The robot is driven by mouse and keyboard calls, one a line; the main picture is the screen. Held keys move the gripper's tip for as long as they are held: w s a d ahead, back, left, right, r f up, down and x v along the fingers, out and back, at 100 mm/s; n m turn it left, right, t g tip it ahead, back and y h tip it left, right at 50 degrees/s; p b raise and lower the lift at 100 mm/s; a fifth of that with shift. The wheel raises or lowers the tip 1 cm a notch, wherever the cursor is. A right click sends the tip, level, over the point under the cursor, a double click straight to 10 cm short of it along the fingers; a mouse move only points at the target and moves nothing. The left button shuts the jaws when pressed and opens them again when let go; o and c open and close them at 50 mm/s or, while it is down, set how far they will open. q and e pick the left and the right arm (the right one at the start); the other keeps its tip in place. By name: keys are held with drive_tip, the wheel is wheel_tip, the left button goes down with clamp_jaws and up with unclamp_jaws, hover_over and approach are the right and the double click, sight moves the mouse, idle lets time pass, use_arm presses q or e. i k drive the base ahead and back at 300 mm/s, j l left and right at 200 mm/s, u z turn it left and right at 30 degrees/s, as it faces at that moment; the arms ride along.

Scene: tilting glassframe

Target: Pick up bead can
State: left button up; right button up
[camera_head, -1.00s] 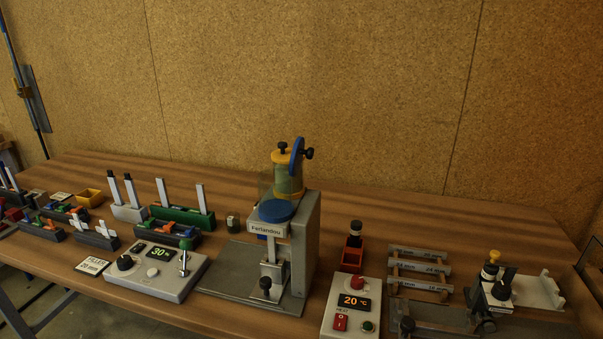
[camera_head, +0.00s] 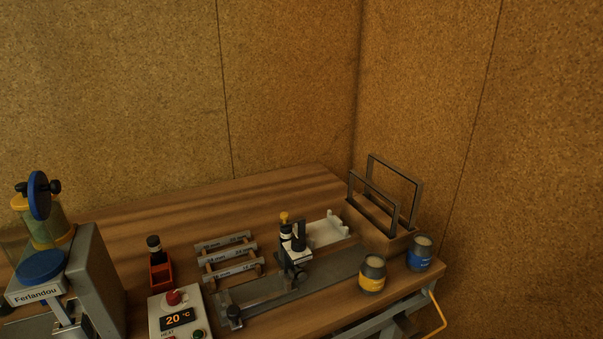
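Two small cans stand upright near the right end of the bench in the head view. One is dark with a yellow label (camera_head: 372,275); the other has a blue label (camera_head: 419,253) and stands just behind it to the right. Both have pale tops. The labels are too small to read, so I cannot tell which is the bead can. Neither of my grippers is in view.
A wooden holder with upright metal frames (camera_head: 384,205) stands behind the cans. A long grey fixture (camera_head: 290,290) lies to their left. Further left are a heat control box (camera_head: 178,318) and the Ferlandou machine (camera_head: 90,280). A yellow bent handle (camera_head: 437,310) sticks out at the right edge.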

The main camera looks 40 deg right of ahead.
sight(420, 251)
drive_tip(key=z, duration=2.1)
drive_tip(key=u, duration=0.4)
drive_tip(key=j+u, duration=0.15)
drive_tip(key=u, duration=0.7)
drive_tip(key=j+u, duration=0.1)
drive_tip(key=u, duration=0.35)
drive_tip(key=j+u, duration=0.1)
drive_tip(key=u, duration=0.3)
drive_tip(key=z, duration=2.25)
drive_tip(key=i+l+u, duration=0.15)
drive_tip(key=l, duration=0.4)
drive_tip(key=l+u, duration=0.2)
drive_tip(key=l, duration=0.4)
drive_tip(key=i+l+u, duration=0.15)
drive_tip(key=l, duration=0.45)
